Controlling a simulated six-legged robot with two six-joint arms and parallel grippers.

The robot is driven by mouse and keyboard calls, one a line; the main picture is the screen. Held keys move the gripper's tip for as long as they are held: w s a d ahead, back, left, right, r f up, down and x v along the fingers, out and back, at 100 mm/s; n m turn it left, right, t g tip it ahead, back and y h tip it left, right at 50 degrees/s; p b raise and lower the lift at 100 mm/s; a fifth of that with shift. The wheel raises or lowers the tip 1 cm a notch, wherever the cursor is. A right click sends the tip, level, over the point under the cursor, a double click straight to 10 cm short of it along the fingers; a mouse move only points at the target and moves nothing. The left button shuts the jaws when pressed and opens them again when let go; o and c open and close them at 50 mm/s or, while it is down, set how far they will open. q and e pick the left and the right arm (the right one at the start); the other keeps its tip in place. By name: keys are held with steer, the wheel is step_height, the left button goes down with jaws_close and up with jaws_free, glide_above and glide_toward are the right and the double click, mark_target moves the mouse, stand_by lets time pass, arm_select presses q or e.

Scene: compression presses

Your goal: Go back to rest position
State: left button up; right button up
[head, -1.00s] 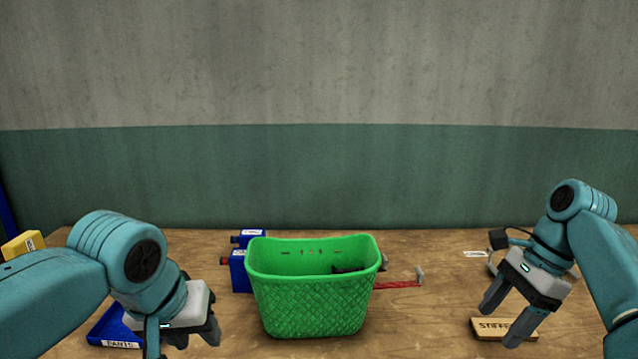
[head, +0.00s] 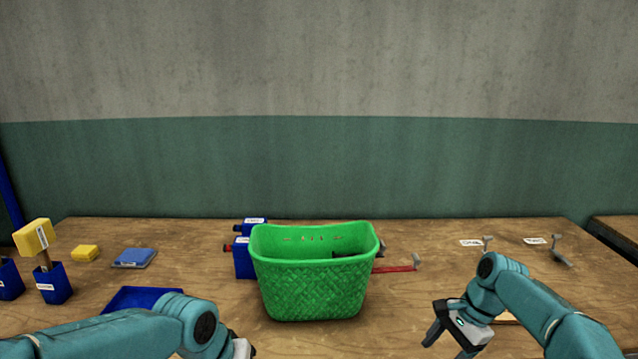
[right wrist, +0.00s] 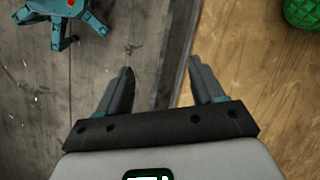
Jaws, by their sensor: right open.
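My right gripper (head: 447,340) is low at the front right of the table in the head view, right of the green basket. In the right wrist view its two fingers (right wrist: 165,88) are spread with nothing between them, over the table's front edge. My left gripper (head: 243,348) is at the bottom of the head view, left of the basket; its fingers are cut off by the frame edge.
The green basket (head: 312,285) stands mid-table with a dark item inside. Blue containers (head: 244,262) and a red-handled tool (head: 395,269) are beside it. A blue tray (head: 135,298), blue pad (head: 134,258) and yellow block (head: 85,253) lie left. Labels and metal hooks (head: 560,250) are back right.

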arm_select(q)
steer(key=s+d+f+g+h, duration=0.1)
steer(key=s+f, duration=0.3)
steer(key=f, duration=0.6)
steer(key=s+d+f+g, duration=0.1)
steer(key=s+f, duration=0.2)
steer(key=f, duration=0.8)
arm_select(e)
steer(key=s+a+f+n, duration=0.2)
steer(key=s+a+f, duration=0.1)
steer(key=f, duration=0.4)
steer(key=s+a+f+n, duration=0.2)
steer(key=s+f, duration=0.1)
steer(key=f, duration=0.5)
steer(key=s+a+f+n, duration=0.2)
steer(key=s+a+f, duration=0.1)
steer(key=f, duration=0.4)
arm_select(q)
steer(key=s+f+n, duration=0.2)
steer(key=s+f, duration=0.7)
steer(key=s, duration=0.5)
steer(key=shift+f+g+h, duration=0.4)
arm_select(e)
steer(key=s+a+f+n, duration=0.2)
steer(key=s, duration=0.8)
steer(key=s+a+f+n, duration=0.3)
steer(key=s, duration=0.7)
steer(key=shift+s+f, duration=0.15)
steer(key=shift+f, duration=0.1)
